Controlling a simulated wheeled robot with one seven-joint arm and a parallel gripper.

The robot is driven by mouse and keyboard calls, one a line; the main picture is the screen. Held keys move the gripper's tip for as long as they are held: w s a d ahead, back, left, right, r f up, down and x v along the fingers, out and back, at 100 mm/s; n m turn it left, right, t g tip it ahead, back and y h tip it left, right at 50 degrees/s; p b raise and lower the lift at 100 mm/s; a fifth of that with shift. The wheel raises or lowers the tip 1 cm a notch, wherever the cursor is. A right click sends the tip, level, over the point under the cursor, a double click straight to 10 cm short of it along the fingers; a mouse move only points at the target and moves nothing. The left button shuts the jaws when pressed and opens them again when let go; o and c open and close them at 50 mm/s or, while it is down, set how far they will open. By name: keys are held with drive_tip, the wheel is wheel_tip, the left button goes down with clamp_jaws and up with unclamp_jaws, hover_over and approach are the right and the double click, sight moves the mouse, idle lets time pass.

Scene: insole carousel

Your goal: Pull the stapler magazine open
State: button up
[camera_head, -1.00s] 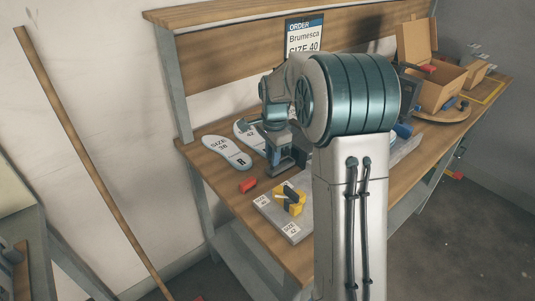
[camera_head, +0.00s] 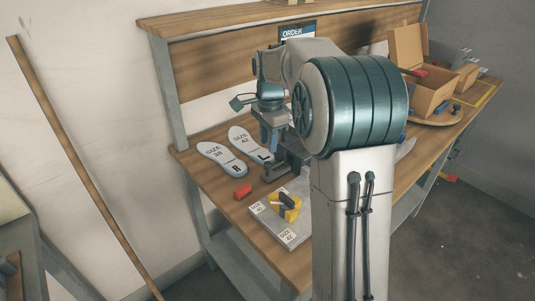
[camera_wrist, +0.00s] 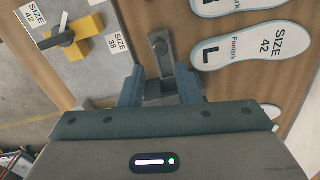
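The stapler (camera_head: 284,166) is a dark grey, narrow thing standing on the table near the insoles, partly hidden by my arm. In the wrist view its grey end (camera_wrist: 160,50), with a round dot, sticks out beyond the fingers. My gripper (camera_head: 270,138) points down at the stapler. In the wrist view my gripper (camera_wrist: 160,84) has its two blue-grey fingers apart, with a dark grey part between them. I cannot tell whether the fingers press on it. How far the magazine is open does not show clearly.
Two white insoles (camera_head: 222,158) lie left of the stapler. A red block (camera_head: 243,191) lies near the table's front edge. A grey board (camera_head: 293,236) carries a yellow block with a dark handle (camera_head: 287,206). An open cardboard box (camera_head: 430,90) stands at the back right.

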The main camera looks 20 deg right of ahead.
wheel_tip(320, 180, up, 6)
drive_tip(key=shift+s, duration=0.15)
drive_tip(key=shift+r, duration=0.1)
drive_tip(key=s+a+f+n+t+p, duration=0.1)
drive_tip(key=s+f+n, duration=0.2)
drive_tip(key=s+n, duration=0.4)
drive_tip(key=s+a+f+n+t+p, duration=0.1)
drive_tip(key=s+n, duration=0.6)
drive_tip(key=s, duration=1.3)
wheel_tip(320, 180, down, 2)
drive_tip(key=shift+a+f+n, duration=0.25)
drive_tip(key=shift+a+n, duration=0.15)
drive_tip(key=shift+a, duration=0.25)
